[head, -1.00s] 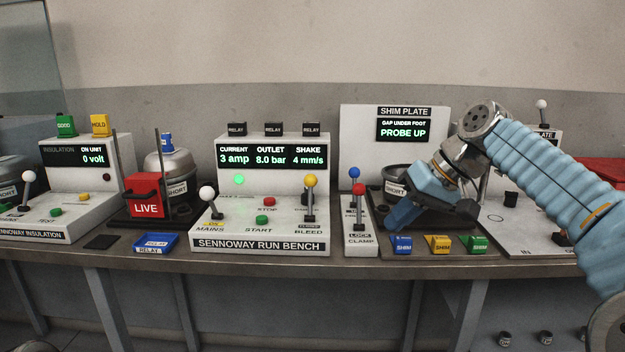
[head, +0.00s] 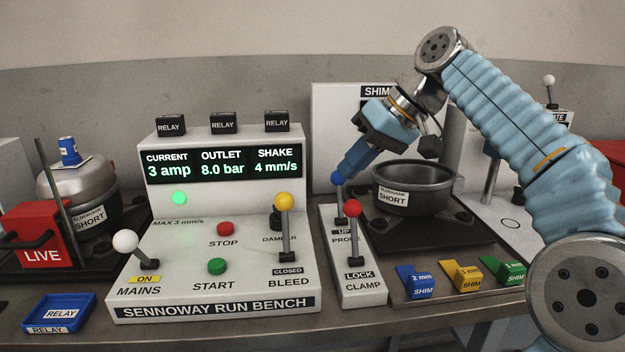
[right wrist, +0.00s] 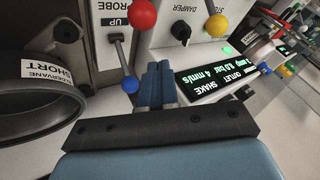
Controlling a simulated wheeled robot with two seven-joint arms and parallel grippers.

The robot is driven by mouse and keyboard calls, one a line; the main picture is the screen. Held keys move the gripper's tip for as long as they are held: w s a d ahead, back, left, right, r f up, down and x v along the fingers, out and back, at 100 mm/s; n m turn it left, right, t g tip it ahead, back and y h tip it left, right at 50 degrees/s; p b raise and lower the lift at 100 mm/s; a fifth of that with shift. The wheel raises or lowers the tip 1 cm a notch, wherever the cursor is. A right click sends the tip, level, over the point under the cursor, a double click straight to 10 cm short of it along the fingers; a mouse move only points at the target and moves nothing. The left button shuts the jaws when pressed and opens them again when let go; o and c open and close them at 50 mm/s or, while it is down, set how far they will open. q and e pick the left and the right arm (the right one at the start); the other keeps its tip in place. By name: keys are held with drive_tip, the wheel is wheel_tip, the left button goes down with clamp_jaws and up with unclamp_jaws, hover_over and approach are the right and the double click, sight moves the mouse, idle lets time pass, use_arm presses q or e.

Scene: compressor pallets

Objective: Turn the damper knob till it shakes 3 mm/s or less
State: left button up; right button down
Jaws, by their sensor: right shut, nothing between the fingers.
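The damper knob (head: 277,218) is black and sits at the right of the run bench's top, partly hidden by the yellow bleed lever (head: 284,202). It shows clearly in the right wrist view (right wrist: 181,33). The run bench display (head: 222,163) reads 3 amp, 8.0 bar and shake 4 mm/s. A label on the bench reads MAX 3 mm/s. My right gripper (head: 344,172) is shut and empty, above and near the blue-balled probe lever (head: 338,180), to the right of the knob and apart from it. Its closed fingers (right wrist: 158,82) also show in the wrist view. My left gripper is out of view.
The red clamp lever (head: 352,209) stands right of the bleed lever. A grey pot (head: 415,185) marked SHORT is on the shim plate stand. The stop button (head: 224,229), start button (head: 217,266) and white mains lever (head: 126,241) are on the bench. Coloured shims lie in front.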

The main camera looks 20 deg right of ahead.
drive_tip(key=b, duration=0.2)
approach(278, 225)
drive_tip(key=w+d+f, duration=0.1)
drive_tip(key=w+f, duration=0.1)
drive_tip(key=f, duration=0.1)
drive_tip(key=w+d+f, duration=0.1)
drive_tip(key=shift+w+d+f, duration=0.1)
drive_tip(key=shift+d+f, duration=0.2)
drive_tip(key=shift+d, duration=0.05)
drive_tip(key=shift+a+r, duration=0.2)
drive_tip(key=shift+a, duration=1.6)
drive_tip(key=shift+s+a+p, duration=0.75)
drive_tip(key=shift+a, duration=0.05)
drive_tip(key=shift+w, duration=0.1)
